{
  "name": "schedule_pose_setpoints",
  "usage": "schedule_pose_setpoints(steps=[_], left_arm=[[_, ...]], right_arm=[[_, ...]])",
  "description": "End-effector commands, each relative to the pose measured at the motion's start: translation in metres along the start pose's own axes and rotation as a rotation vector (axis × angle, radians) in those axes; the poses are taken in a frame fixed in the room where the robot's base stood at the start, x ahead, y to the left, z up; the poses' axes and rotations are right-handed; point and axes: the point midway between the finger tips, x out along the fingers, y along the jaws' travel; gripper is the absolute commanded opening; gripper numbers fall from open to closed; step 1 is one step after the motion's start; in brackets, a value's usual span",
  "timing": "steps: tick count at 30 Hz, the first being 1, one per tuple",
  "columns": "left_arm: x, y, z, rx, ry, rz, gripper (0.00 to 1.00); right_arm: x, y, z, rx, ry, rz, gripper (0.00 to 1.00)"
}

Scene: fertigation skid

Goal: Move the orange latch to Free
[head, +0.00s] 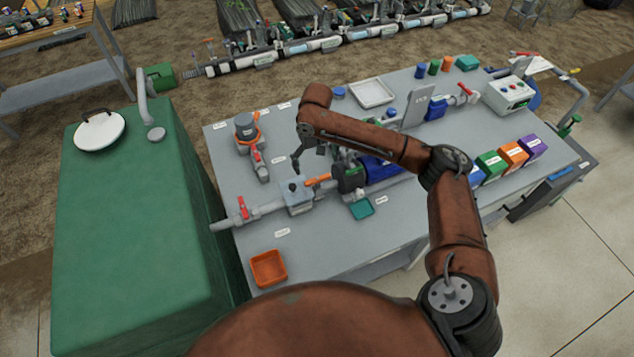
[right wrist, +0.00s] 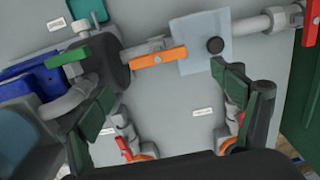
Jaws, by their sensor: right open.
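The orange latch (head: 318,180) is a short bar beside the dark pump body (head: 349,176) on the grey skid table. It also shows in the right wrist view (right wrist: 158,58), lying between the dark body and a pale square box (right wrist: 206,48) with a black knob. My right gripper (head: 308,155) is above the table, behind the latch in the head view. It is open, with its green-padded fingers (right wrist: 165,98) spread wide and nothing between them. The latch appears beyond the fingertips, apart from them. Any position marking at the latch is too small to read. My left gripper is not in view.
Red-handled valves (head: 243,208) and pipes run along the table. A filter with an orange collar (head: 247,128) stands at the left. An orange tray (head: 268,268) and a teal tray (head: 361,208) lie nearer. Coloured boxes (head: 512,155) stand right. A green tank (head: 130,220) adjoins the table.

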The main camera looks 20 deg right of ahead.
Motion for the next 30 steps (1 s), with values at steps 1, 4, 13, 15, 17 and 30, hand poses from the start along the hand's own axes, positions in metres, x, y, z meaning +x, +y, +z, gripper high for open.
schedule_pose_setpoints(steps=[1,4,13,15,17,30], left_arm=[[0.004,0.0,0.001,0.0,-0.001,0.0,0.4],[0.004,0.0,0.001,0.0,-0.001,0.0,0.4],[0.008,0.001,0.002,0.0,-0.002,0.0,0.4],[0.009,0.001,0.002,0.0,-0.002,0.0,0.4],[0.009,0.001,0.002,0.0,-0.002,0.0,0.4],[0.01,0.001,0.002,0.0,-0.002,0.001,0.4]], right_arm=[[0.001,0.003,0.001,0.002,-0.006,-0.001,0.87],[0.004,0.005,0.003,0.004,-0.012,-0.003,0.87],[0.049,0.005,0.004,0.005,-0.014,-0.003,0.87],[0.058,0.004,0.004,0.005,-0.013,-0.003,0.87],[0.065,0.004,0.003,0.004,-0.011,-0.002,0.87],[0.075,0.004,0.003,0.003,-0.01,-0.003,0.86]])
